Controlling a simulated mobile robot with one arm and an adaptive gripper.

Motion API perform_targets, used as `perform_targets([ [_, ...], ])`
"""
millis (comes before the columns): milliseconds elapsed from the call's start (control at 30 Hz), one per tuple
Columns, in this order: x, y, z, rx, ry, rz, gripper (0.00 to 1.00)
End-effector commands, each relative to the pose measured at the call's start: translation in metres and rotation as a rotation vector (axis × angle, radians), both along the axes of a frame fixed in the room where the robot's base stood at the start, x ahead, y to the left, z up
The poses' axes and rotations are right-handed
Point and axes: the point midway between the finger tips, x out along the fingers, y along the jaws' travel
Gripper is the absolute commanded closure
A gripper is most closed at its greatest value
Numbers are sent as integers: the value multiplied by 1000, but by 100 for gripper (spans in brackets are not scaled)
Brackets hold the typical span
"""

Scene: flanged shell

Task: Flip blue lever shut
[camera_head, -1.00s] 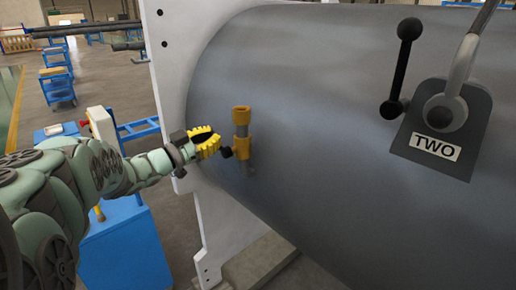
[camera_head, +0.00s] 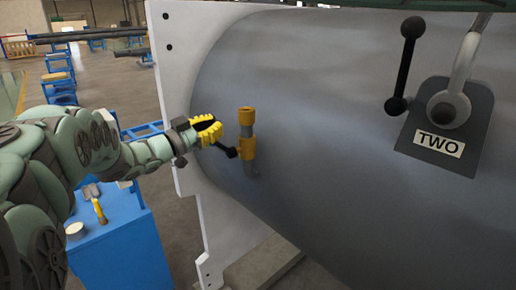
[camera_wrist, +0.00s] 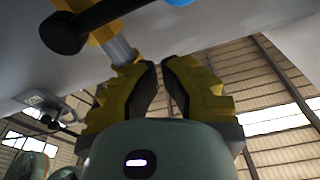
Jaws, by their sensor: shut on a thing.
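My gripper (camera_head: 216,126) is just left of the fitting. In the wrist view its yellow fingers (camera_wrist: 161,64) are close together, below and right of the lever. What is between them cannot be made out.
The large grey shell (camera_head: 330,110) fills the right side, with a white flange (camera_head: 180,70) at its left.

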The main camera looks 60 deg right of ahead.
Motion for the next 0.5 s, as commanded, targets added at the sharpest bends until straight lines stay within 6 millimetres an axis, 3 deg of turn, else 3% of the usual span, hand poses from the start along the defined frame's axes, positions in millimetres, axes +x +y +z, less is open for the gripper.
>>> perform_targets([
  [500,17,68,-8,-3,-1,4,100],
])
